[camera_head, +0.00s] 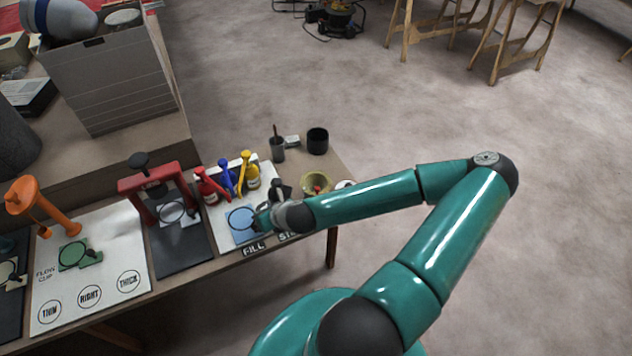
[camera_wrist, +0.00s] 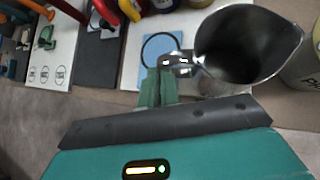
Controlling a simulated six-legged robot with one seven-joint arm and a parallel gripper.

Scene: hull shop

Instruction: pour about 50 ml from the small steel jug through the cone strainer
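The small steel jug (camera_wrist: 215,82) fills the right of the wrist view, its wide mouth facing the camera and its spout to the right. Its handle (camera_wrist: 178,62) is at the fingertips of my gripper (camera_wrist: 158,85), which appears shut on it. In the head view my gripper (camera_head: 270,217) is over the bench beside the blue pad, with the jug mostly hidden by it. A blue pad with a dark ring (camera_head: 241,218) lies left of it. I cannot make out the cone strainer for certain, nor the liquid level in the jug.
Red, blue and yellow-topped bottles (camera_head: 228,180) stand behind the pad. A yellowish bowl (camera_head: 316,183) with small items is right of them. A dark cup (camera_head: 317,141) and a grey pot (camera_head: 278,150) stand at the back. A red press (camera_head: 158,185) is left.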

